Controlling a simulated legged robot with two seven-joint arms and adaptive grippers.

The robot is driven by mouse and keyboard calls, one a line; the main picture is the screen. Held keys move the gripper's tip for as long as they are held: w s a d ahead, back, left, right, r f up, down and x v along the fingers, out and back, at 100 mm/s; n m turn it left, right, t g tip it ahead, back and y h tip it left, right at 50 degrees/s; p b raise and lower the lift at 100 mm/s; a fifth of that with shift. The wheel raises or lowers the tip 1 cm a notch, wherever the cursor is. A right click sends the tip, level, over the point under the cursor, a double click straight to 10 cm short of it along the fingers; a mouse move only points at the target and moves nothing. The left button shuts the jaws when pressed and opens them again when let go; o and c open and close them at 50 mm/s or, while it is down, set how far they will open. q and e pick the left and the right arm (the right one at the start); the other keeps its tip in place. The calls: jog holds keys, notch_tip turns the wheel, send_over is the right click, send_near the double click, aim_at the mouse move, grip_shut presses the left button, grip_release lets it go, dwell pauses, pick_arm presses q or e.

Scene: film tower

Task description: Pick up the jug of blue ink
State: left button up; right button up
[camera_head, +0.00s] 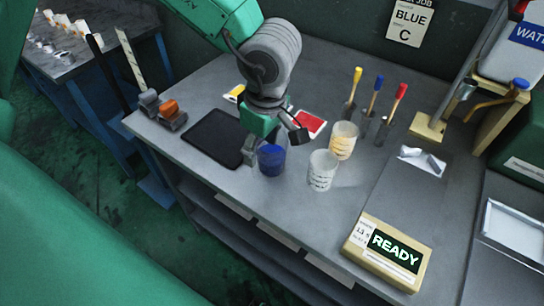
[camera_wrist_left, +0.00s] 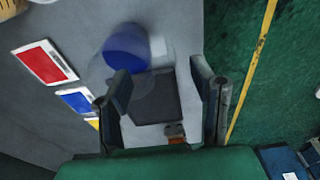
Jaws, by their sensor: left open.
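The jug of blue ink (camera_head: 271,160) stands on the grey bench near its front edge, with its upper part partly hidden by my gripper. My left gripper (camera_head: 273,145) is open and empty just above it, one finger to the left of the jug and one to the right. In the left wrist view the jug (camera_wrist_left: 126,44) shows as a round blue shape. It lies beyond the tips of my left gripper (camera_wrist_left: 160,76), off to the left of the gap, and the left finger overlaps its lower edge. I cannot tell whether they touch. My right gripper is not in view.
Two pale cups (camera_head: 322,172) (camera_head: 344,140) stand close to the right of the jug. A black mat (camera_head: 215,139) lies to its left and a red card (camera_head: 310,122) behind. Yellow, blue and red-handled tools (camera_head: 376,97) stand behind the cups. A READY box (camera_head: 386,252) sits front right.

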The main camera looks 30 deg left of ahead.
aim_at(257, 162)
pick_arm(q)
jog(key=shift+a+f, duration=0.3)
jog(key=shift+f, duration=0.1)
jog(key=f, duration=0.3)
jog(key=shift+s+a+f+b, duration=0.2)
jog(key=shift+a+f+b, duration=0.15)
jog(key=shift+a+b, duration=0.05)
jog(key=shift+w+d+f, duration=0.1)
jog(key=shift+d+f, duration=0.15)
jog(key=shift+f, duration=0.2)
jog(key=shift+d, duration=0.15)
jog(key=shift+r, duration=0.1)
jog(key=c, duration=1.1)
jog(key=shift+a, duration=0.25)
grip_shut()
